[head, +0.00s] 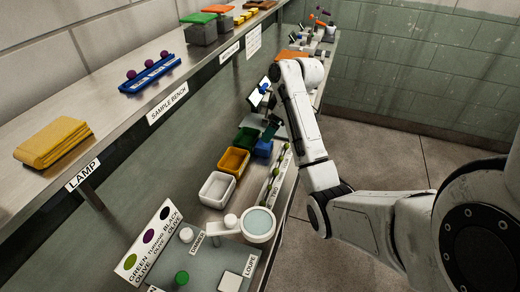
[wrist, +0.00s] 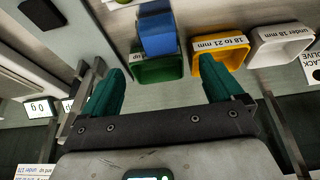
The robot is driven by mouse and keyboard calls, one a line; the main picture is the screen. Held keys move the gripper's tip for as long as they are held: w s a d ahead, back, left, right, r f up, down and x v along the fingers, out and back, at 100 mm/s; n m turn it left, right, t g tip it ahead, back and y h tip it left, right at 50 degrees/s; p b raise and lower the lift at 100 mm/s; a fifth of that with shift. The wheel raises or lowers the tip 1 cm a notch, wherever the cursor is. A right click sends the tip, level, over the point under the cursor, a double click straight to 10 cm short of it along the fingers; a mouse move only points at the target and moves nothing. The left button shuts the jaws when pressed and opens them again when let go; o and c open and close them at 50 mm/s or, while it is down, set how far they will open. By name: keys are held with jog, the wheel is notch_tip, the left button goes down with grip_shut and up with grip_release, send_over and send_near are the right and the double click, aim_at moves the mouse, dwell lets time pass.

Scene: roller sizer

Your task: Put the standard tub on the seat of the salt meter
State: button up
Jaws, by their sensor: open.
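My gripper (wrist: 165,92) is open and empty, with its two green fingers spread wide in the wrist view. A blue box-like piece (wrist: 157,32) stands ahead of the fingers, against the green bin; it also shows in the head view (head: 263,148). I cannot tell whether it is the standard tub. A screen reading 0 g (wrist: 40,107) lies left of my gripper. A tilted dark-framed screen (head: 258,93) stands on the lower bench beside my arm in the head view. I cannot tell which instrument is the salt meter, and its seat is not clear.
Green (wrist: 156,68), yellow (wrist: 218,62) and white (wrist: 280,46) bins stand in a row along the lower bench. A round-topped lamp (head: 258,225) stands nearer. The upper shelf (head: 110,115) overhangs at left, holding a yellow stack (head: 54,143) and a blue rack (head: 150,73).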

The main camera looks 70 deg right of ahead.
jog(key=shift+p+x, duration=0.75)
jog(key=shift+x, duration=3.2)
jog(key=shift+s, duration=0.15)
jog(key=shift+c, duration=0.4)
jog(key=c, duration=1.1)
